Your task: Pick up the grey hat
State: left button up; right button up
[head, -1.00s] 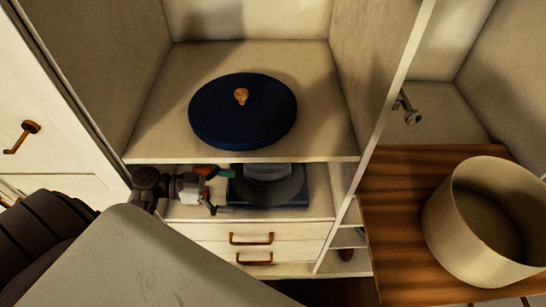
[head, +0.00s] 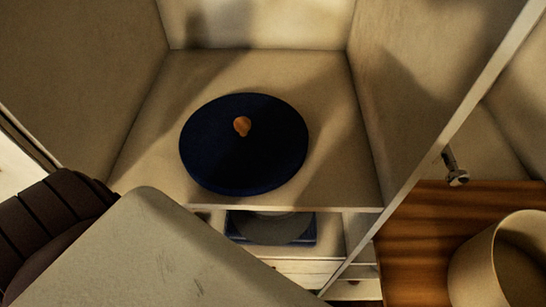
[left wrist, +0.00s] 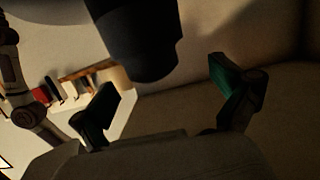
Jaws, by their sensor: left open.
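In the head view, the grey hat (head: 268,229) lies on a blue flat box (head: 238,236) in the lower shelf space, and the upper shelf's edge hides much of it. My left gripper (left wrist: 161,79) is open in the left wrist view, its two green-tipped fingers spread apart. A dark rounded object (left wrist: 143,40) hangs into the top of that view beyond the fingers; I cannot tell what it is. The left gripper is hidden in the head view. My right gripper is in neither view.
A navy round hat (head: 243,160) with a tan knob lies on the upper shelf (head: 330,165). A beige basket (head: 478,275) stands on a wooden surface (head: 425,225) at right. A cabinet side panel (head: 440,145) divides them. Small coloured items (left wrist: 55,95) show at left in the wrist view.

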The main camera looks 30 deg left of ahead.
pick_arm(q)
jog(key=d+p, duration=0.2)
jog(key=d, duration=0.1)
jog(key=shift+w+d+r, duration=0.2)
jog(key=shift+w, duration=0.2)
jog(key=p+x, duration=0.2)
jog(key=x, duration=0.1)
jog(key=shift+w+f, duration=0.1)
jog(key=shift+f, duration=0.4)
jog(key=c, duration=1.5)
jog(key=shift+c, duration=0.9)
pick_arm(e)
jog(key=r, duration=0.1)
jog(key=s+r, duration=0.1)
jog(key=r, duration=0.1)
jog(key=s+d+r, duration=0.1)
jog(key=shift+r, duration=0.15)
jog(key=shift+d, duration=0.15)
